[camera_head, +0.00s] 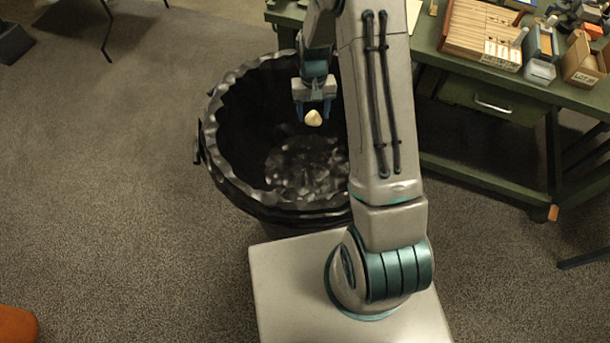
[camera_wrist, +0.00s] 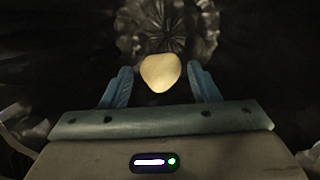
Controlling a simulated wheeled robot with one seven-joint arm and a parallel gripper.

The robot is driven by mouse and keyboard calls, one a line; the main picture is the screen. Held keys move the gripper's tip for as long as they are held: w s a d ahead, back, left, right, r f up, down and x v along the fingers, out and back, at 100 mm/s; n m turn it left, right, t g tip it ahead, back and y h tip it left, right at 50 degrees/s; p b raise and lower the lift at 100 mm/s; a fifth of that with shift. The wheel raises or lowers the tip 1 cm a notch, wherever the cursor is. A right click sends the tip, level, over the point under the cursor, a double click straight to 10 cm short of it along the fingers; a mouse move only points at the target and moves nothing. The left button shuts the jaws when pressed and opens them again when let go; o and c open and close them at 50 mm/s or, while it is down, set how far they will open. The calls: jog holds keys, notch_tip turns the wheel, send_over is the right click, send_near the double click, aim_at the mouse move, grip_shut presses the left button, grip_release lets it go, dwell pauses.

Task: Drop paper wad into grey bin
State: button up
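The paper wad (camera_head: 313,118) is small, rounded and cream-coloured. It shows over the mouth of the bin (camera_head: 245,190), at the fingertips of my gripper (camera_head: 313,109). In the wrist view the wad (camera_wrist: 160,73) sits between the two blue fingers, with a visible gap on each side, so my gripper (camera_wrist: 160,84) is open and not closed on it. The bin looks black, round and wide, with a crinkled dark liner over its rim. Its inside shows beneath the wad in the wrist view. My arm hides the bin's right side.
A green workbench (camera_head: 425,55) stands behind and right of the bin, holding a wooden slotted box (camera_head: 480,30) and several small containers. An orange object (camera_head: 17,325) is at the lower left. The carpet left of the bin is clear.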

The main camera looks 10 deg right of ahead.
jog(key=shift+o, duration=0.4)
notch_tip(320, 180, up, 14)
jog(key=w, duration=0.1)
jog(key=shift+w+f, duration=0.15)
jog(key=shift+w, duration=0.15)
